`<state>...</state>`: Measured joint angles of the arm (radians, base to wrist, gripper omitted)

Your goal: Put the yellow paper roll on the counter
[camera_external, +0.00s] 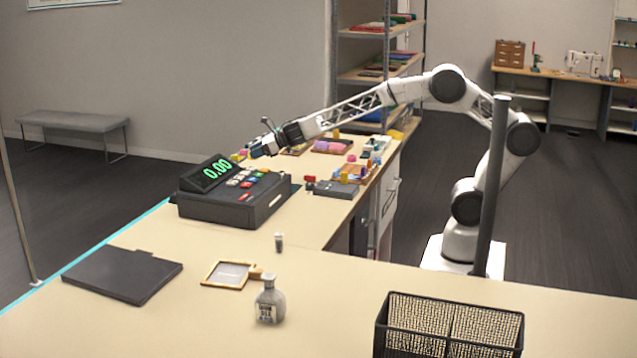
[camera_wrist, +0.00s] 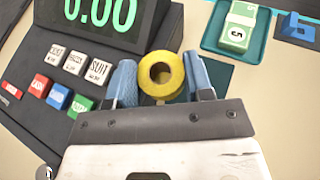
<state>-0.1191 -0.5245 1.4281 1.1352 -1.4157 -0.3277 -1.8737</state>
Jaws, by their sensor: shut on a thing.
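The yellow paper roll (camera_wrist: 162,75) is between the two blue fingertips of my gripper (camera_wrist: 160,84) in the wrist view, its round hole facing the camera. My gripper is shut on it. In the external view my gripper (camera_external: 262,148) is over the cash register's back right side, and a bit of yellow by its tip may be the roll. The counter (camera_external: 210,243) is a pale L-shaped top. Whether the roll touches anything below is hidden.
The black cash register (camera_external: 235,200) with a green 0.00 display stands close beside my gripper. A teal tray with banknotes (camera_wrist: 237,30) lies to the right in the wrist view. A black wire basket (camera_external: 450,325), a bottle (camera_external: 269,303) and a dark flat case (camera_external: 122,273) occupy the front counter.

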